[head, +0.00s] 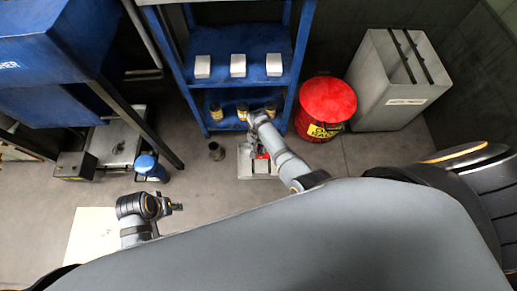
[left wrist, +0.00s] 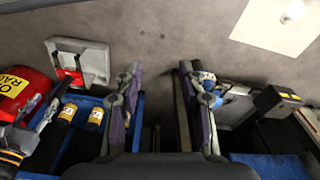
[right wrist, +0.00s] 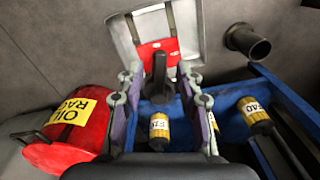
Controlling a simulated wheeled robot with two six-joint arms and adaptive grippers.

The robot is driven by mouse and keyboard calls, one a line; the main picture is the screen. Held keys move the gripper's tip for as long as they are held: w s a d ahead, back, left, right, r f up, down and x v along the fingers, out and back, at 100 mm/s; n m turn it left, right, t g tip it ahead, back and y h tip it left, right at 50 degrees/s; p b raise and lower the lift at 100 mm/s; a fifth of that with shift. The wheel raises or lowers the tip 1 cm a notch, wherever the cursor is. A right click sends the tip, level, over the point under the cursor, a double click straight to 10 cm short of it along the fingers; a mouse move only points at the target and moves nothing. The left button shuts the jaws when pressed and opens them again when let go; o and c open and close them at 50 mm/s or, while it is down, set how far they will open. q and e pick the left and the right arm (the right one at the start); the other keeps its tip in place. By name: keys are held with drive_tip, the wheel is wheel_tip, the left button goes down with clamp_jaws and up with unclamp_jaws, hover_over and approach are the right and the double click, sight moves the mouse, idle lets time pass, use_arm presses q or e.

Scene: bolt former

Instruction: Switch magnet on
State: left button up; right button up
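The magnet looks to be the light grey slotted block with a red part (head: 244,163) on the floor before the blue shelf in the head view. In the right wrist view the grey block (right wrist: 187,28) has a red plate (right wrist: 150,50) and a dark lever (right wrist: 159,68). The lever appears between the fingers of my right gripper (right wrist: 160,88), which is open; contact cannot be told. The block also shows in the left wrist view (left wrist: 95,62). My left gripper (left wrist: 157,75) is open and empty, apart from the magnet, at lower left in the head view (head: 177,207).
A blue shelf (head: 235,42) holds white blocks (head: 238,65) and yellow-labelled canisters (head: 216,111). A red oily-rags bin (head: 326,102) and grey cabinet (head: 398,82) stand right of it. A dark cup (head: 216,151) stands left of the magnet.

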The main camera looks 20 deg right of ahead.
drive_tip(key=shift+f, duration=0.25)
use_arm(q)
drive_tip(key=shift+s+d+r, duration=0.1)
drive_tip(key=shift+r, duration=0.4)
drive_tip(key=shift+s+d+r, duration=0.1)
drive_tip(key=shift+r, duration=0.35)
use_arm(e)
clamp_jaws()
use_arm(q)
drive_tip(key=shift+w, duration=0.1)
use_arm(e)
drive_tip(key=shift+r, duration=0.1)
use_arm(q)
wheel_tip(320, 180, down, 10)
drive_tip(key=a+p, duration=0.2)
drive_tip(key=p, duration=0.1)
drive_tip(key=shift+a+y, duration=0.2)
drive_tip(key=shift+y, duration=0.1)
use_arm(e)
drive_tip(key=n, duration=0.2)
drive_tip(key=d+n, duration=0.1)
drive_tip(key=shift+s+d, duration=0.1)
drive_tip(key=shift+s, duration=0.15)
unclamp_jaws()
